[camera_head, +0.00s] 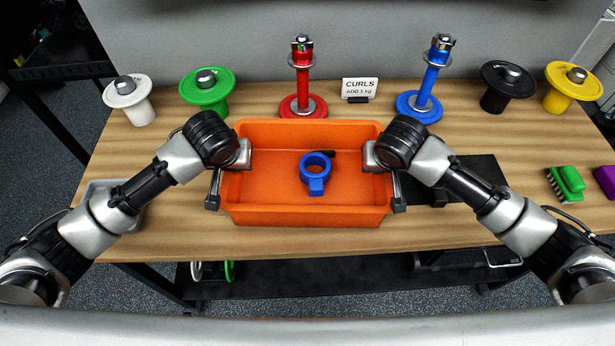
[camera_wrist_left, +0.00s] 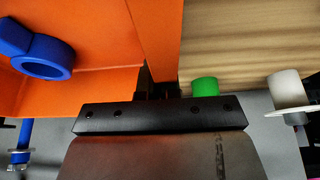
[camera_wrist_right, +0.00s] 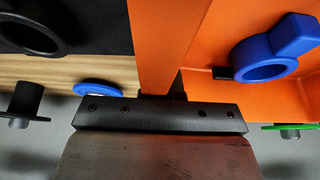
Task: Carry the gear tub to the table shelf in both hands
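The gear tub (camera_head: 265,215) is an orange open box on the wooden table in front of me and looks level. A blue collar (camera_head: 315,180) with a tab and a small black piece lie inside it. My left gripper (camera_head: 228,178) is at its left wall and my right gripper (camera_head: 382,178) at its right wall. In the left wrist view the tub wall (camera_wrist_left: 155,35) runs between the close-set fingers; the tub wall in the right wrist view (camera_wrist_right: 158,45) does the same. Both grippers look shut on it. The fingertips are partly hidden.
Red (camera_head: 303,80) and blue (camera_head: 428,80) weight posts stand behind the tub beside a CURLS card (camera_head: 359,89). A black mat (camera_head: 480,172) lies right, a grey tray (camera_head: 98,192) left. A dark lower shelf (camera_head: 330,270) shows under the table, with white and green discs (camera_head: 229,270) at its left.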

